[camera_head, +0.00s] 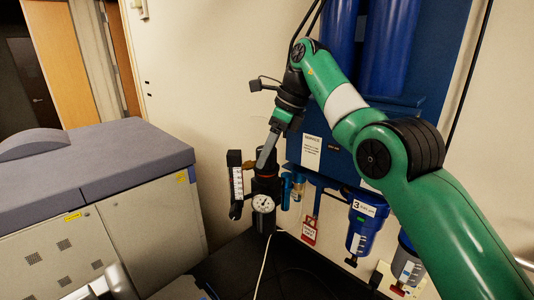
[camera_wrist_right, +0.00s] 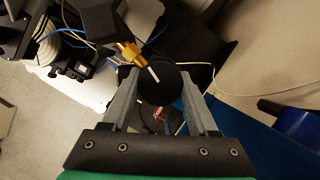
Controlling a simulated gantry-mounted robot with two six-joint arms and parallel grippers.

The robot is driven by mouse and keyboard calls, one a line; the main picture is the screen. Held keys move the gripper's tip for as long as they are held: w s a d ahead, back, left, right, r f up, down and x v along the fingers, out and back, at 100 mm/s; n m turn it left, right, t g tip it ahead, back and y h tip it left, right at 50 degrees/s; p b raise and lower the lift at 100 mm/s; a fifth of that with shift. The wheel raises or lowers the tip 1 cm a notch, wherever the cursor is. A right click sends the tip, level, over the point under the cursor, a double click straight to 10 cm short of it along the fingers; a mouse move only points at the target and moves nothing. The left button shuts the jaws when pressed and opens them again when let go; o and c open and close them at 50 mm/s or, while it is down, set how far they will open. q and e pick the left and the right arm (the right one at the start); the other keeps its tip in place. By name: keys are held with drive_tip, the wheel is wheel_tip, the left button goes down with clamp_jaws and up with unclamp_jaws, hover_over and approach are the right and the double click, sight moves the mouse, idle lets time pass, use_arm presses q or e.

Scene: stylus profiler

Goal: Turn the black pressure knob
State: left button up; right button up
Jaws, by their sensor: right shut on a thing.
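The black pressure knob (camera_wrist_right: 160,90) is round, with a white line mark on its face, and sits between the fingers of my right gripper (camera_wrist_right: 158,78) in the right wrist view. One grey finger is on each side of it, and the gripper is shut on it. In the head view my right gripper (camera_head: 266,155) reaches down from the green arm to the top of the dark regulator; the knob is largely hidden there. A round white-faced pressure gauge (camera_head: 263,203) is on the front of the regulator. My left gripper does not show.
A black block with a white label (camera_head: 237,180) stands just left of the regulator. Blue filter housings (camera_head: 366,224) and a red tag (camera_head: 309,231) are to its right. A white cable (camera_head: 262,262) hangs below. A grey-topped cabinet (camera_head: 90,165) is at the left.

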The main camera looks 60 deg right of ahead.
drive_tip(key=shift+f+m+b, duration=0.25)
drive_tip(key=shift+m+b, duration=0.05)
drive_tip(key=shift+b, duration=0.1)
drive_tip(key=shift+r+m, duration=0.15)
drive_tip(key=shift+m, duration=0.15)
drive_tip(key=shift+r, duration=0.1)
drive_tip(key=o, duration=1.4)
drive_tip(key=p+v, duration=0.6)
drive_tip(key=v, duration=0.5)
drive_tip(key=shift+s+a+r+p, duration=0.1)
drive_tip(key=shift+s+r+p, duration=0.05)
drive_tip(key=shift+r+p, duration=0.2)
drive_tip(key=shift+f, duration=0.1)
